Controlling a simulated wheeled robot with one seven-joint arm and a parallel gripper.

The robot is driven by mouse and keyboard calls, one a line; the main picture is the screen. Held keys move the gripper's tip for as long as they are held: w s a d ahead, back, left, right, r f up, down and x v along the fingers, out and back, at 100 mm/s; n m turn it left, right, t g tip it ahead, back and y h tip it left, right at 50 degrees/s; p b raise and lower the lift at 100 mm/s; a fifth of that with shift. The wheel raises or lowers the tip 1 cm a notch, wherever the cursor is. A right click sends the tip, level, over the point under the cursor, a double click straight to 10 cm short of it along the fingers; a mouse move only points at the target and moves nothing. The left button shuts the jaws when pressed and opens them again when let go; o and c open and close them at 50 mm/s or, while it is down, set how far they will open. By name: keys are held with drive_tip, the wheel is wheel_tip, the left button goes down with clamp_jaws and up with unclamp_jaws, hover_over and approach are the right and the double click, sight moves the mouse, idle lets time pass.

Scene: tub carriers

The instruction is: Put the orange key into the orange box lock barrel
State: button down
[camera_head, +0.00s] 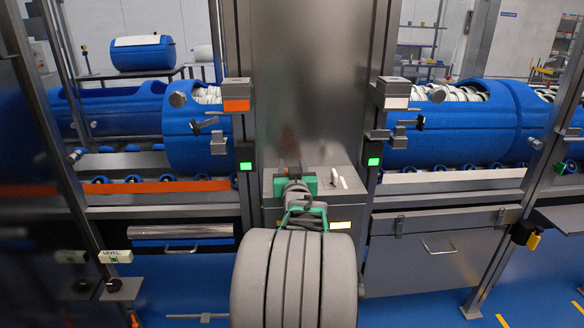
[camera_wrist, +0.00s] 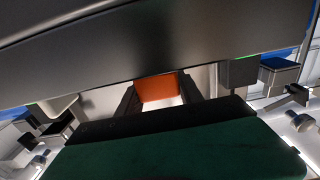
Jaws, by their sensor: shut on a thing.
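The orange key (camera_wrist: 156,88) shows in the wrist view as an orange block between the two dark fingers of my gripper (camera_wrist: 160,96). My gripper is shut on it. In the head view my gripper (camera_head: 293,170) is over the grey cabinet in the middle, seen from behind, and the key is hidden there. The orange box (camera_head: 236,104), a small grey box with an orange front, is on the post up and left of my gripper, apart from it. Its lock barrel cannot be made out.
A similar box with a white front (camera_head: 397,103) is on the right post. A white upright piece (camera_head: 341,183) stands on the grey cabinet (camera_head: 345,207), just right of my gripper. Blue tubs (camera_head: 458,128) lie on roller tracks at both sides. Metal latches (camera_head: 218,143) jut out below the boxes.

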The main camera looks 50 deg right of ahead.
drive_tip(key=shift+f+b, duration=0.6)
drive_tip(key=shift+b, duration=0.1)
drive_tip(key=c, duration=0.7)
unclamp_jaws()
drive_tip(key=v, duration=0.8)
